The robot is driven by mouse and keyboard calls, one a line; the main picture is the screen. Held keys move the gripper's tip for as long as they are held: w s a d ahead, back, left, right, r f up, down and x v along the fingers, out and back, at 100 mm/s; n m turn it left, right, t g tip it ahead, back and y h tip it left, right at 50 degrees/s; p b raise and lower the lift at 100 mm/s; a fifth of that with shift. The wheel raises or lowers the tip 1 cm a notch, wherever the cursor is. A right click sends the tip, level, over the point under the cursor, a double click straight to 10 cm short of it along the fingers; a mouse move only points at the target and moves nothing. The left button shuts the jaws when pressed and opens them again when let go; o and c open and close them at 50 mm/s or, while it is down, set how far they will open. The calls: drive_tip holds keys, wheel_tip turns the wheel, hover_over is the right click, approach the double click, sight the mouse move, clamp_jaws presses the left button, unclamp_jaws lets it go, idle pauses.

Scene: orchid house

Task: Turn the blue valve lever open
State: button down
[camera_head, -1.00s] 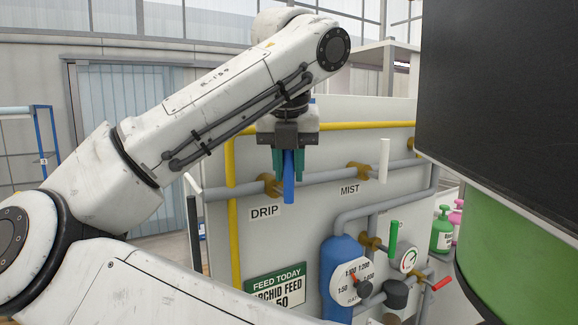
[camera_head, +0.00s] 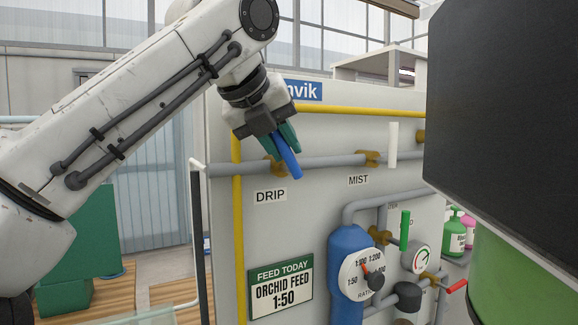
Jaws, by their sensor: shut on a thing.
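The blue valve lever (camera_head: 287,158) is on the grey pipe above the DRIP label (camera_head: 270,196). It slants, its lower end to the right of its upper end. A brass valve body (camera_head: 277,170) sits behind it on the pipe. My gripper (camera_head: 284,142), with green fingers, is shut on the upper part of the lever and tilted the same way. The fingers hide the lever's upper end.
A white lever (camera_head: 393,146) stands at the MIST valve to the right. Below are a blue tank (camera_head: 347,250) with a dial, a green lever (camera_head: 404,230) and a red lever (camera_head: 457,286). A yellow pipe (camera_head: 350,111) crosses the panel.

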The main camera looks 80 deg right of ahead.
drive_tip(key=f+g+h+b, duration=0.1)
drive_tip(key=g+h+b, duration=0.1)
drive_tip(key=b, duration=0.2)
drive_tip(key=w+a+f+n+g+h+b, duration=0.1)
drive_tip(key=g+h+b, duration=0.1)
drive_tip(key=b, duration=0.3)
drive_tip(key=w+a+f+n+g+h+b, duration=0.1)
drive_tip(key=f+h+b, duration=0.1)
drive_tip(key=h+b, duration=0.1)
drive_tip(key=shift+w+g+b, duration=0.2)
drive_tip(key=shift+g+b, duration=0.2)
drive_tip(key=shift+b, duration=0.4)
drive_tip(key=h+b, duration=0.1)
drive_tip(key=n+h+b, duration=0.1)
drive_tip(key=shift+f+g+b, duration=0.25)
drive_tip(key=shift+g+b, duration=0.1)
drive_tip(key=shift+g, duration=0.05)
drive_tip(key=c, duration=1)
unclamp_jaws()
drive_tip(key=shift+a, duration=0.1)
